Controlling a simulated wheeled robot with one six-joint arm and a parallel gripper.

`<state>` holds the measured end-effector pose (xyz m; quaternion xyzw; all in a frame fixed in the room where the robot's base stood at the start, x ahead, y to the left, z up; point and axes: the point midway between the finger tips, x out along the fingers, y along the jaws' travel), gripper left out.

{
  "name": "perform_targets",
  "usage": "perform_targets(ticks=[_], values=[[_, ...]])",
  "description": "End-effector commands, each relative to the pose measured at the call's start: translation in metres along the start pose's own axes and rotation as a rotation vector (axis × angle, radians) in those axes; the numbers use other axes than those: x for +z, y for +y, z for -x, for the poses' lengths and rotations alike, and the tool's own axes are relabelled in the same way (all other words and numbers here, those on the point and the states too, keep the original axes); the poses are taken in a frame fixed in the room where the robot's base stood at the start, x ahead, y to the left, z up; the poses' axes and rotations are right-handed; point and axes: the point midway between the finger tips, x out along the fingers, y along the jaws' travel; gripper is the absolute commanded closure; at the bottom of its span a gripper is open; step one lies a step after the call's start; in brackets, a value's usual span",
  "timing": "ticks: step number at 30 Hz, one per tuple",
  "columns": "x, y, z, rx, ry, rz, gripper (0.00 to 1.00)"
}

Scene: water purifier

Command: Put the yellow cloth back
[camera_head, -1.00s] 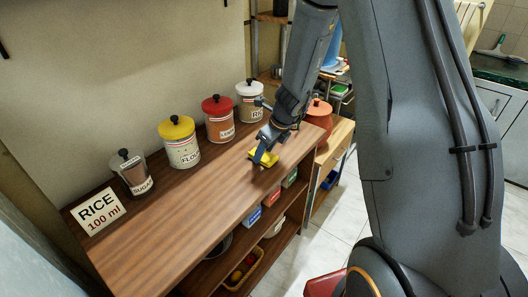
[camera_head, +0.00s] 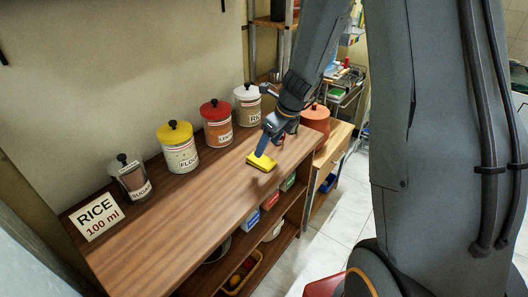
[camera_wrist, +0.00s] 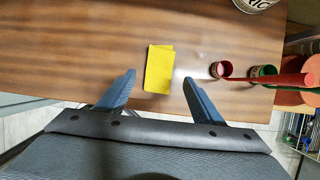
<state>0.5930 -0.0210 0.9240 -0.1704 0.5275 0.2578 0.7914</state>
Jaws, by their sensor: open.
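The yellow cloth (camera_head: 262,162) lies folded on the wooden counter (camera_head: 196,205), near its front edge toward the right end. In the wrist view the cloth (camera_wrist: 159,69) lies flat, a little ahead of and between my two fingers. My gripper (camera_head: 268,146) is above and beside the cloth in the head view, partly in front of it. In the wrist view my gripper (camera_wrist: 158,84) is open and empty, its fingers apart on either side of the cloth's near part.
Canisters for sugar (camera_head: 131,178), flour (camera_head: 178,148) and more line the wall behind. A RICE 100 ml sign (camera_head: 97,216) stands at the left end. A red scoop (camera_wrist: 222,69) and a green one (camera_wrist: 263,72) lie right of the cloth. The counter's middle is clear.

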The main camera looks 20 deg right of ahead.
Motion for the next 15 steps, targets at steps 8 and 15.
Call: perform_targets(ticks=[8,15], values=[[0.000,0.000,0.042,-0.001,-0.001,0.001,0.39],[-0.005,0.011,0.055,0.005,0.018,0.129,0.39]])
